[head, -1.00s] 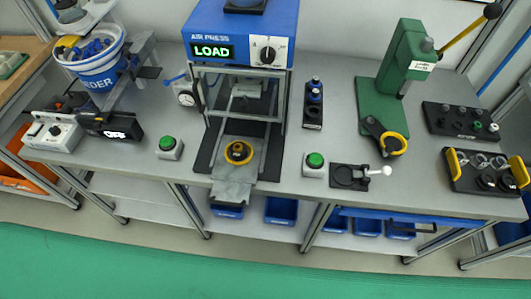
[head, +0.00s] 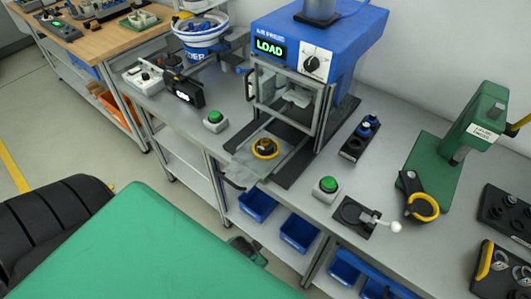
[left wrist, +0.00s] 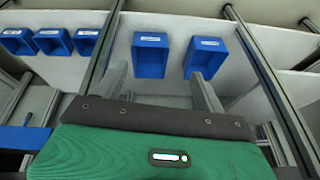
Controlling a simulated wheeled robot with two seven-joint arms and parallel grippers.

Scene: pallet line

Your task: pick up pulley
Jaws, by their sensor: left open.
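A yellow-rimmed round part with a dark and brass-coloured centre (head: 265,148), which looks like the pulley, lies on the grey plate (head: 247,164) at the front of the blue air press (head: 322,50). My left gripper (left wrist: 158,74) shows in the left wrist view with its two grey fingers apart and nothing between them. That view holds blue bins below the bench and no pulley. I cannot make out the left gripper clearly in the head view. My right gripper is not in view.
Green buttons (head: 214,116) (head: 328,184) stand on either side of the press front. A black fixture with a white-knobbed lever (head: 356,215) and a green hand press (head: 465,140) are to the right. Blue bins (head: 257,205) sit below the bench edge.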

